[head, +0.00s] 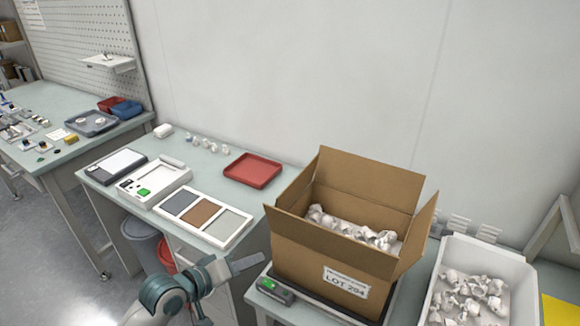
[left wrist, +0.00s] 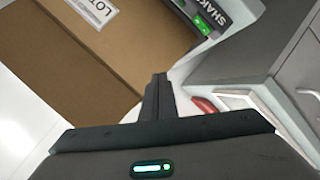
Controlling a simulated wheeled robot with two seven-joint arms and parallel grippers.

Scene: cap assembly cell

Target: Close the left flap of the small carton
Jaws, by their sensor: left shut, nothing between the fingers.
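The small carton (head: 335,255) is brown cardboard with a LOT 204 label and stands on a dark flat device at the right. All its visible flaps stand up or lean outward, and its left flap (head: 290,189) leans out to the left. White crumpled pieces (head: 350,228) lie inside. My left gripper (head: 247,263) is shut and empty, left of the carton and below its left flap, apart from it in the head view. In the left wrist view, the shut fingers (left wrist: 159,95) show in front of the carton's side (left wrist: 85,55). My right gripper is not in view.
A white bin (head: 500,258) of white pieces stands right of the carton. A red tray (head: 252,170) and a three-panel board (head: 205,216) lie on the left table. Bare wall rises behind.

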